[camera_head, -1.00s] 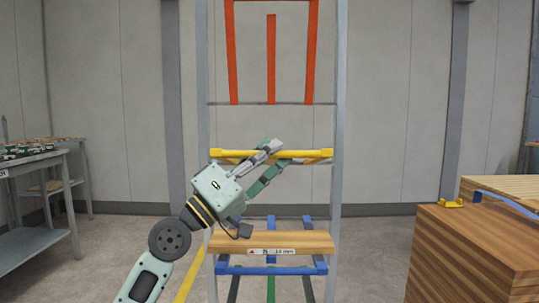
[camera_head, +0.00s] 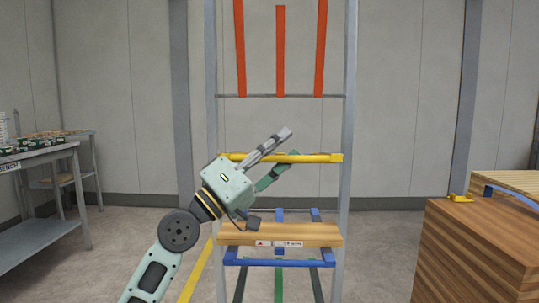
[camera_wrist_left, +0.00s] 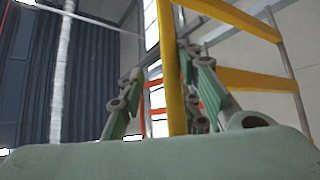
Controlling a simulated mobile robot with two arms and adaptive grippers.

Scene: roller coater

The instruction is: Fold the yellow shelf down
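The yellow shelf (camera_head: 320,158) shows in the head view as a level bar across the upright rack, seen nearly edge-on. My left gripper (camera_head: 291,142) is at the left and middle part of this bar. Its grey upper finger rises over the bar and its green lower finger passes below and behind it. In the left wrist view a yellow bar (camera_wrist_left: 170,70) runs between the two spread fingers of the left gripper (camera_wrist_left: 162,85). The gripper looks open around the bar; contact cannot be told. My right gripper is not in view.
A blue shelf (camera_head: 260,263) with a wooden board (camera_head: 300,233) sits lower on the rack. Red bars (camera_head: 281,50) stand above. A wood stack (camera_head: 470,250) with a yellow clip is at right. A bench (camera_head: 40,165) is at left. Floor right of the rack is clear.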

